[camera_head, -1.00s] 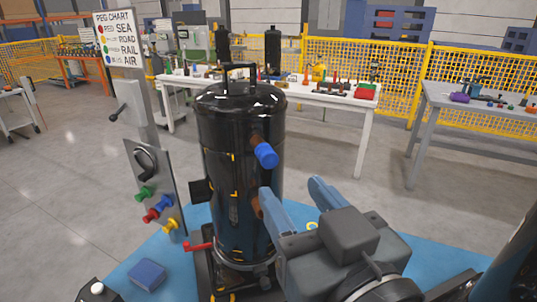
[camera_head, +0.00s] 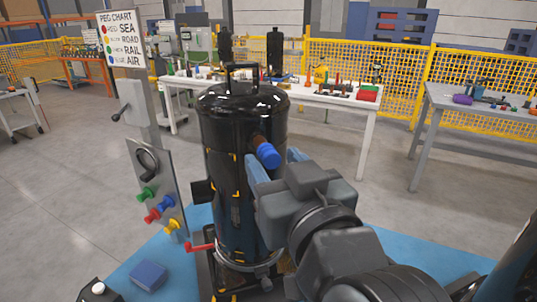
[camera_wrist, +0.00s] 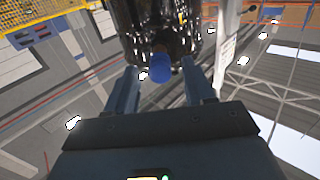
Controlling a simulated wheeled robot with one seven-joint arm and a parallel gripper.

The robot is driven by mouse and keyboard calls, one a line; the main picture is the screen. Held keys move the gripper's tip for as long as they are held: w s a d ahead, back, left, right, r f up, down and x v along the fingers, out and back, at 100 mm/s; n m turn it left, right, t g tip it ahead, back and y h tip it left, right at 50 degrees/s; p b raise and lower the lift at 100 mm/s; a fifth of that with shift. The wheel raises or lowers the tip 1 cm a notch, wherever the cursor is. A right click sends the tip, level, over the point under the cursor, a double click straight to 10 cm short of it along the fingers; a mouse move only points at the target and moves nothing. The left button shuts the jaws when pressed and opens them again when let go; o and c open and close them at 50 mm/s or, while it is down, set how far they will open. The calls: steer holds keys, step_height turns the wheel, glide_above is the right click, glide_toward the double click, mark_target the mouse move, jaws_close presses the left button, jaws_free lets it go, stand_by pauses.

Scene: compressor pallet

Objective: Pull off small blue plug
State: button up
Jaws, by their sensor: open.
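The small blue plug (camera_head: 268,156) sits on the end of a brown stub on the side of the black compressor (camera_head: 225,135). In the wrist view the blue plug (camera_wrist: 160,68) lies between the two fingers, a little ahead of their tips, below the dark compressor body (camera_wrist: 150,25). My gripper (camera_head: 275,165) is open, with blue fingers just below and right of the plug. In the wrist view my gripper (camera_wrist: 165,85) has one finger on each side of the plug, with gaps showing on both sides.
A grey panel with coloured pegs (camera_head: 157,190) and a peg chart sign (camera_head: 122,38) stand left of the compressor. A blue box (camera_head: 148,273) lies on the blue pallet top. A white workbench (camera_head: 335,103) stands behind.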

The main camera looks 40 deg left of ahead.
steer(key=shift+w+a, duration=0.35)
steer(key=shift+a, duration=0.3)
stand_by(1.1)
jaws_close()
stand_by(0.5)
steer(key=v, duration=0.6)
steer(key=shift+p, duration=0.45)
stand_by(0.7)
